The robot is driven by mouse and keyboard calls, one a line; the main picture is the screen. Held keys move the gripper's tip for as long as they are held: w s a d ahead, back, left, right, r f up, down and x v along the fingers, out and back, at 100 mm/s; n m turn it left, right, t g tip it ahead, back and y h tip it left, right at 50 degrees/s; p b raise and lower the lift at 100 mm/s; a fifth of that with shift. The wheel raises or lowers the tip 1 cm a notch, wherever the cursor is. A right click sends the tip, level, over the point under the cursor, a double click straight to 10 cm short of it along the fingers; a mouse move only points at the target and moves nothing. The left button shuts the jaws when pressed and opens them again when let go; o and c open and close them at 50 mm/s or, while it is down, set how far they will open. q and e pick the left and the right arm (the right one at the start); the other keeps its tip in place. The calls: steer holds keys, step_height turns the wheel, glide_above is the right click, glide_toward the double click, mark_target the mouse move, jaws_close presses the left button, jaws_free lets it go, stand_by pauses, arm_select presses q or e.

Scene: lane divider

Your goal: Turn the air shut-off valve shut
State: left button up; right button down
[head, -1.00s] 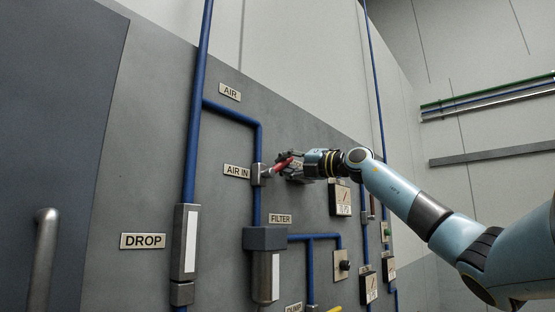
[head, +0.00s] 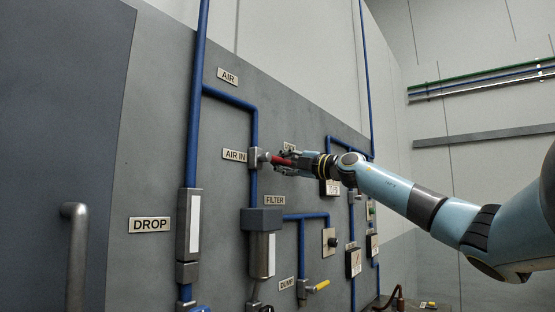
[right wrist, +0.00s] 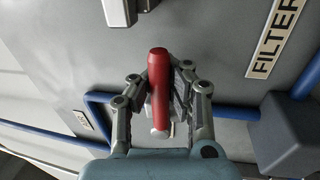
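The air shut-off valve (head: 254,158) sits on the blue pipe beside the AIR IN label. Its red handle (head: 280,160) points right, across the vertical pipe, its outer end dipping slightly. My right gripper (head: 289,163) is at this handle, reaching in from the right. In the right wrist view the red handle (right wrist: 159,78) lies between the two fingers (right wrist: 161,88), which close in on both sides. The handle hides part of the fingertips. My left gripper is not in view.
A FILTER unit (head: 262,240) hangs below the valve. A yellow-handled DUMP valve (head: 304,289) is lower right. The DROP unit (head: 188,225) and its blue pipe stand to the left. Gauge plates (head: 353,262) sit below my right arm. A grey bar handle (head: 76,250) is at far left.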

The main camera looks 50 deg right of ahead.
steer(key=shift+f, duration=0.5)
steer(key=c, duration=1.8)
jaws_free()
steer(key=shift+s, duration=0.1)
steer(key=o, duration=0.6)
steer(key=shift+s+d+r, duration=0.2)
steer(key=shift+s+r, duration=0.1)
steer(key=shift+s, duration=0.1)
steer(key=shift+w+a+r, duration=0.1)
steer(key=shift+w+r, duration=0.05)
steer(key=shift+w, duration=0.1)
step_height(320, 180, up, 10)
steer(key=shift+f, duration=0.15)
steer(key=shift+c, duration=0.4)
